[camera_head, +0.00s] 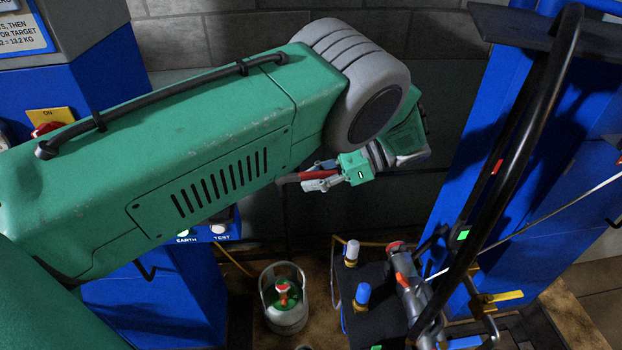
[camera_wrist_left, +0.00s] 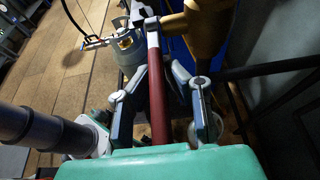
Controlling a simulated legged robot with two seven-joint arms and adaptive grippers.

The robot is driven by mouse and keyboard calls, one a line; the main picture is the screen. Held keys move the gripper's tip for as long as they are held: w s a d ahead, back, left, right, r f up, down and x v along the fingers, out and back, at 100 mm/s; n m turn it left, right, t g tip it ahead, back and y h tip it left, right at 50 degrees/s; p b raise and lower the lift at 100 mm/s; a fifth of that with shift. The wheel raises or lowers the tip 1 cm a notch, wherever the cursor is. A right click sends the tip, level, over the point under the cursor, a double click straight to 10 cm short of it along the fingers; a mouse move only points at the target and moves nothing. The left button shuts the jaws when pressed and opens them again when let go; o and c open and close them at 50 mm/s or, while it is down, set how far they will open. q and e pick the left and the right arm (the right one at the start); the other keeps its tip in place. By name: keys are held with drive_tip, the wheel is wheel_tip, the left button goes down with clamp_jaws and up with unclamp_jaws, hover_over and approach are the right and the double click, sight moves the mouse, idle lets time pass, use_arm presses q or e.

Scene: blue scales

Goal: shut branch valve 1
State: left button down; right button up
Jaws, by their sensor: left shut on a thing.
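My left gripper (camera_head: 309,179) is at the end of the green arm, in front of the dark wall, in the middle of the head view. It is shut on a red lever (camera_head: 289,178). In the left wrist view, its two jointed fingers (camera_wrist_left: 160,105) stand on either side of the red lever (camera_wrist_left: 157,80), which has a pale band. The lever runs lengthwise between them. The lever's pivot and any label are not clear, so I cannot tell whether it belongs to branch valve 1. I do not make out my right gripper.
A pale gas cylinder (camera_head: 287,312) with a green and red top stands on the floor below. Blue cabinets flank the scene at left (camera_head: 145,300) and right (camera_head: 570,210). At lower right are a dark box (camera_head: 372,295) with capped fittings and a thick black hose (camera_head: 520,130).

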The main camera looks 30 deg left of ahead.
sight(314, 171)
use_arm(q)
drive_tip(key=c, duration=1.6)
unclamp_jaws()
drive_tip(key=shift+w+d+f, duration=0.1)
drive_tip(key=shift+d+f, duration=0.05)
drive_tip(key=shift+f, duration=0.1)
drive_tip(key=shift+w, duration=0.2)
drive_tip(key=shift+s+d+r, duration=0.1)
drive_tip(key=shift+r, duration=0.2)
wheel_tip(314, 171, up, 8)
drive_tip(key=shift+r, duration=0.7)
